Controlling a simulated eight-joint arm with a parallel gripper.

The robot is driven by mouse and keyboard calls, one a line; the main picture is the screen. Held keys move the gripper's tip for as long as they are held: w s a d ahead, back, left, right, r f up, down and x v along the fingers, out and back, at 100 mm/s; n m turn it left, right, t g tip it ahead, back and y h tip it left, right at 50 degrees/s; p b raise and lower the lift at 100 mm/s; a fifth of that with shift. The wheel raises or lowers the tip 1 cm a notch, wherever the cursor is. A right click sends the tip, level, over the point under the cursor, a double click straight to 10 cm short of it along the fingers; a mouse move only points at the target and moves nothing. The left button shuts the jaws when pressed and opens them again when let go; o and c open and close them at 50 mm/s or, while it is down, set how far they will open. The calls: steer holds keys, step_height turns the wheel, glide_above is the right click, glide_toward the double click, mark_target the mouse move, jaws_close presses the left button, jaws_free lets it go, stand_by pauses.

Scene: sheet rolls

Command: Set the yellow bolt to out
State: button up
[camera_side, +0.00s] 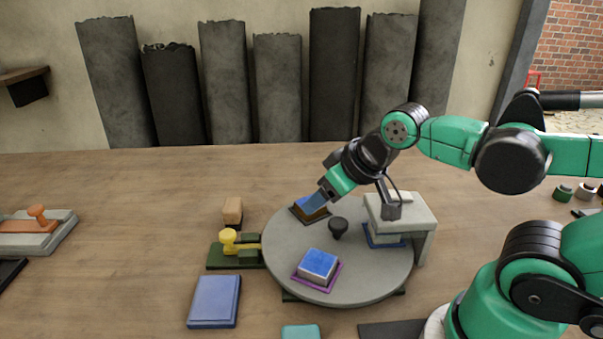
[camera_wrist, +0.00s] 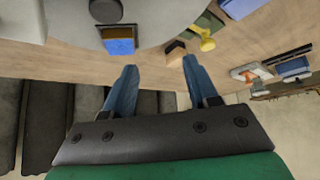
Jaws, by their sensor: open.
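The yellow bolt (camera_side: 229,237) has an upright knob and a thin yellow rod. It lies in a dark green housing (camera_side: 222,260) beside the left edge of the round grey turntable (camera_side: 282,276). The rod points right and reaches close to the turntable's rim; I cannot tell whether it enters it. In the wrist view the yellow bolt (camera_wrist: 207,42) is at upper right, beyond the right finger. My gripper (camera_side: 317,201) is open and empty, above the turntable's far side. It also shows in the wrist view (camera_wrist: 159,66). The fingers are apart from the bolt.
A tan block (camera_side: 233,210) stands just behind the bolt. The turntable bears a blue-topped block (camera_side: 318,264), another block partly hidden by my gripper, and a black knob (camera_side: 338,227). A grey bridge (camera_side: 412,207) covers its right side. A blue slab (camera_side: 214,300) lies in front.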

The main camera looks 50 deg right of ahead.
steer(key=shift+o, duration=0.2)
steer(key=shift+o, duration=1.1)
steer(key=n+g, duration=0.7)
steer(key=n, duration=1)
glide_above(227, 233)
step_height(227, 233, down, 3)
steer(key=shift+s+d+f, duration=0.1)
steer(key=shift+d, duration=0.05)
steer(key=shift+f+n, duration=0.5)
steer(key=shift+f, duration=0.05)
step_height(227, 233, down, 5)
steer(key=shift+r, duration=0.1)
